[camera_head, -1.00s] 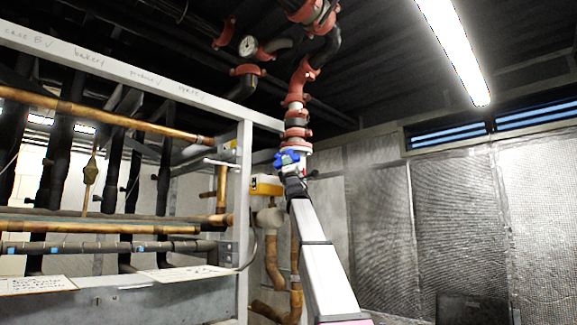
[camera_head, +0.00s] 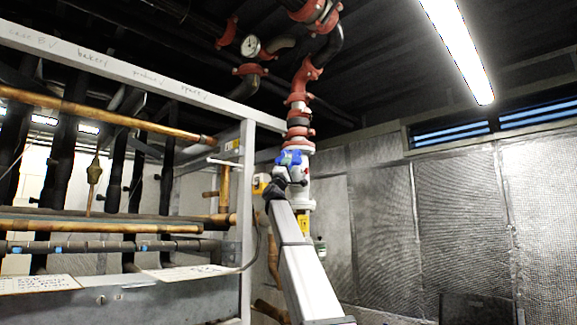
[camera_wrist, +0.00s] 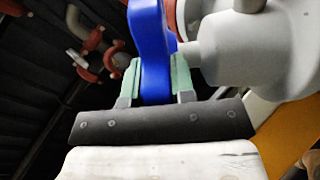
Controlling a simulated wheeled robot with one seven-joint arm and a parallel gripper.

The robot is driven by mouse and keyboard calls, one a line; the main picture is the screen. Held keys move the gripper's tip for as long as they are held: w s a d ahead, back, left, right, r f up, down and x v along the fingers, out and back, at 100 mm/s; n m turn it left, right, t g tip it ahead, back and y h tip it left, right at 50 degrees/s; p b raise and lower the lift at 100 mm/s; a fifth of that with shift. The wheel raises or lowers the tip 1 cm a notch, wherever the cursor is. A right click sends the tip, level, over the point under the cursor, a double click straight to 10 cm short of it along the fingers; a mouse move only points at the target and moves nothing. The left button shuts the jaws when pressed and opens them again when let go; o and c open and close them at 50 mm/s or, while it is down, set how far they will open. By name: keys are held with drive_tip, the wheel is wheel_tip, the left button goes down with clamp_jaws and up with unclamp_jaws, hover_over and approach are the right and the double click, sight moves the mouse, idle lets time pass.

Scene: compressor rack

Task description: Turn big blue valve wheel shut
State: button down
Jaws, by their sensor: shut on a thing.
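The blue valve wheel (camera_head: 289,158) sits on a pale valve body (camera_head: 300,180) below the red pipe couplings. In the wrist view the blue wheel (camera_wrist: 150,45) runs between the two green finger pads of my gripper (camera_wrist: 153,82), which is shut on it. The grey-white valve body (camera_wrist: 255,45) and its stem show just right of the fingers. In the head view my gripper (camera_head: 280,178) reaches up to the wheel from below, and my wrist hides part of the valve. Most of the wheel's rim is out of the wrist view.
A grey steel frame (camera_head: 246,210) with copper pipes (camera_head: 100,118) stands left of my arm. Red-coupled pipes (camera_head: 300,90) and a round gauge (camera_head: 250,46) hang above. A yellow part (camera_wrist: 285,125) is close at the right in the wrist view. The right side is open towards the wall panels (camera_head: 440,220).

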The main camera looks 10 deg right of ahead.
drive_tip(key=m+g+h, duration=0.2)
drive_tip(key=m+g, duration=0.1)
drive_tip(key=g, duration=0.1)
drive_tip(key=m+g+h, duration=0.2)
drive_tip(key=m+g, duration=0.1)
drive_tip(key=w+a+m+g+h, duration=0.1)
drive_tip(key=m+g+h, duration=0.1)
drive_tip(key=m+g, duration=0.1)
drive_tip(key=shift+r+m+g, duration=0.15)
drive_tip(key=shift+m+g, duration=0.15)
drive_tip(key=shift+g, duration=0.5)
drive_tip(key=shift+a+r+m+g, duration=0.1)
drive_tip(key=shift+m+g, duration=2.2)
drive_tip(key=shift+g, duration=0.9)
drive_tip(key=shift+m+g, duration=0.3)
drive_tip(key=shift+g, duration=0.2)
drive_tip(key=c, duration=1)
unclamp_jaws()
drive_tip(key=shift+o, duration=0.2)
drive_tip(key=shift+a, duration=0.1)
drive_tip(key=v, duration=1)
drive_tip(key=shift+a+f, duration=0.15)
drive_tip(key=shift+f, duration=0.15)
